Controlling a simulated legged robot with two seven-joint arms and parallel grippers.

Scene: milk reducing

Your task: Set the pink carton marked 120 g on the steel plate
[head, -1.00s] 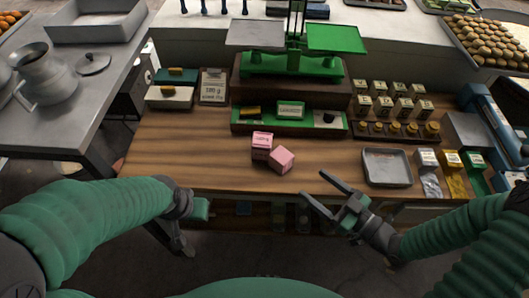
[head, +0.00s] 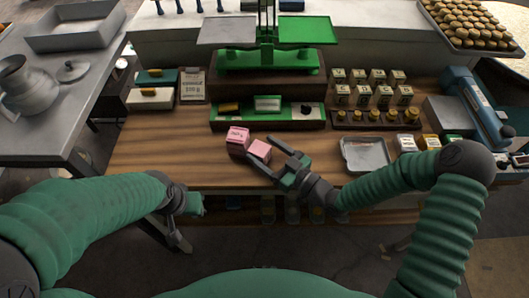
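Two pink cartons stand close together on the wooden counter: one on the left (head: 237,137) and one on the right, turned at an angle (head: 259,150). Their labels are too small to read, so I cannot tell which is marked 120 g. The grey steel plate (head: 227,31) is the left pan of the green balance at the back. My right gripper (head: 265,150) is open, its fingertips on either side of the right pink carton; contact cannot be told. My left gripper (head: 197,204) hangs low in front of the counter, away from the cartons; its finger opening is unclear.
The balance's right pan is green (head: 306,31). A sign card (head: 193,86) stands left of the balance. Small cartons (head: 372,88) and brass weights (head: 374,115) stand at the right. A square metal tray (head: 366,154) lies right of my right gripper. The counter's left front is clear.

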